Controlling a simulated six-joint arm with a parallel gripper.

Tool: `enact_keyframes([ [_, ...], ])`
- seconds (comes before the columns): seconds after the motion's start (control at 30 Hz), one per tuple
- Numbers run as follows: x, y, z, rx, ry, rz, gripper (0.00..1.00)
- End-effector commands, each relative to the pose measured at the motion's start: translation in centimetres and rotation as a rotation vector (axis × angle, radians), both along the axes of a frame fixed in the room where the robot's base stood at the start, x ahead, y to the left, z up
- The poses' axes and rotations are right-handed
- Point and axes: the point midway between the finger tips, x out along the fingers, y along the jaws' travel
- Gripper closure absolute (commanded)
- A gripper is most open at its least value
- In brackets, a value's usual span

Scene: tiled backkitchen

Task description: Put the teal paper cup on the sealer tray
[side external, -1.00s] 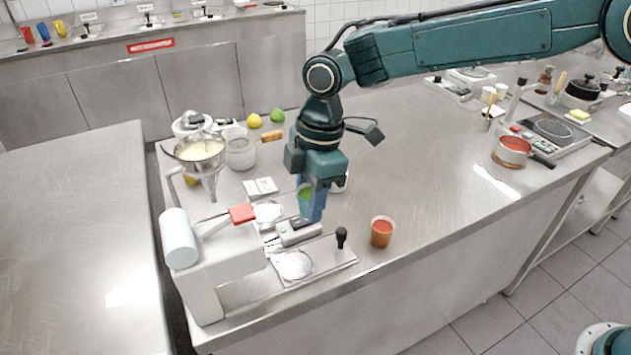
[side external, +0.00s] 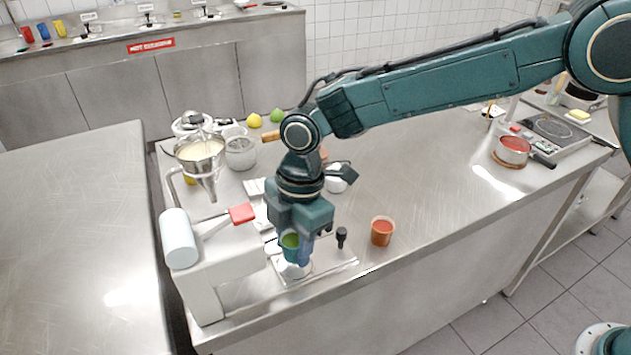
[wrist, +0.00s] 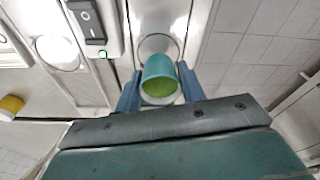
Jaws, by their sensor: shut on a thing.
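The teal paper cup (side external: 290,246), with green contents, is held upright between the fingers of my gripper (side external: 298,256). In the wrist view the cup (wrist: 158,67) sits between the two blue fingers of the gripper (wrist: 160,90), which are shut on it. The sealer tray (side external: 338,263) is a flat metal plate at the front of the sealer, with a black knob. The cup is over the tray's round part (side external: 296,270), partly hiding it. In the wrist view the ring (wrist: 175,42) shows just beyond the cup. I cannot tell whether the cup touches the tray.
The white sealer body with a film roll (side external: 178,238) and red-handled lever (side external: 242,214) stands close on the left. The counter's front edge is near.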

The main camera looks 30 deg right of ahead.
Motion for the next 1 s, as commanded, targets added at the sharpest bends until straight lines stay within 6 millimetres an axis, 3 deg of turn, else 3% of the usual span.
enact_keyframes([
  [0.4, 0.0, 0.0, -2.0, 0.000, 0.000, 0.000, 0.84],
  [1.0, 0.0, 0.0, -2.2, 0.000, -0.001, 0.000, 0.84],
])
